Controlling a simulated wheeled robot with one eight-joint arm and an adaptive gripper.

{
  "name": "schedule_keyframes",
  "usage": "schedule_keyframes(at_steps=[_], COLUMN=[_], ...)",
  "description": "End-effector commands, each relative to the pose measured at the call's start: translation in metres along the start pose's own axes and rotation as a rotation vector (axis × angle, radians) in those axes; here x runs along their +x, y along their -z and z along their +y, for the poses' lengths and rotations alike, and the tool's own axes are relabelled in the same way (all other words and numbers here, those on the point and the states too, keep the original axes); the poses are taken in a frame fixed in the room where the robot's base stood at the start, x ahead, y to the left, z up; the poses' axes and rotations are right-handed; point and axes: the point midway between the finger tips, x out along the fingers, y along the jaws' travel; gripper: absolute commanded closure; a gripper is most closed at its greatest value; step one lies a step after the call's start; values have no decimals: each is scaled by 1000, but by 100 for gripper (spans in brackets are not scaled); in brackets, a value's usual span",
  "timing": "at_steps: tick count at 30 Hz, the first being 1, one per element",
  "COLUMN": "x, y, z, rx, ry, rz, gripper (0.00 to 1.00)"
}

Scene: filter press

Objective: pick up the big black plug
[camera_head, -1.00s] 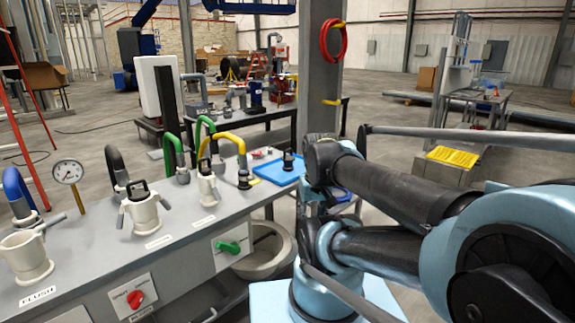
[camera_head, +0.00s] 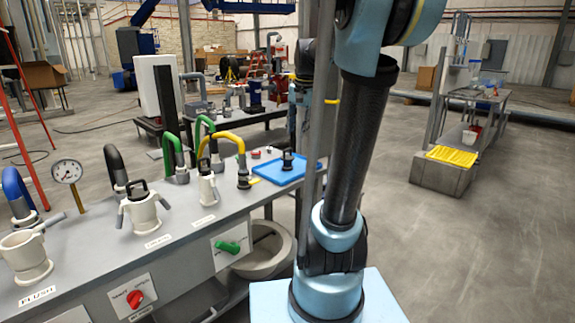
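A black plug (camera_head: 288,160) stands upright in a blue tray (camera_head: 268,175) at the far right end of the grey bench. Larger black tops sit on the white cam-handled couplings, one on the middle coupling (camera_head: 143,210) and one on the coupling to its right (camera_head: 207,188). I cannot tell for sure which of these is the big black plug. My arm stands upright to the right of the bench. Its dark far end (camera_head: 301,85) hangs in front of the steel column, above and beyond the tray. The fingers cannot be made out there, and no hold shows.
A yellow hose (camera_head: 228,137) and green hoses (camera_head: 172,140) arch over the bench left of the tray. A white open cup (camera_head: 25,258) and a gauge (camera_head: 67,172) are at the left. A yellow tray (camera_head: 452,156) lies on a grey block. Open floor is at right.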

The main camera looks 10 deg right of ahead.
Motion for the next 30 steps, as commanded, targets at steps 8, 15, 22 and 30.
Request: schedule_keyframes(at_steps=[8, 15, 22, 30], x=[-15, -16, -4, 42], y=[84, 126, 135, 133], z=[-45, -66, -71, -72], rx=[173, 268, 289, 287], ry=[16, 24, 25, 25], rz=[-22, -36, -39, -39], gripper=[66, 66, 66, 66])
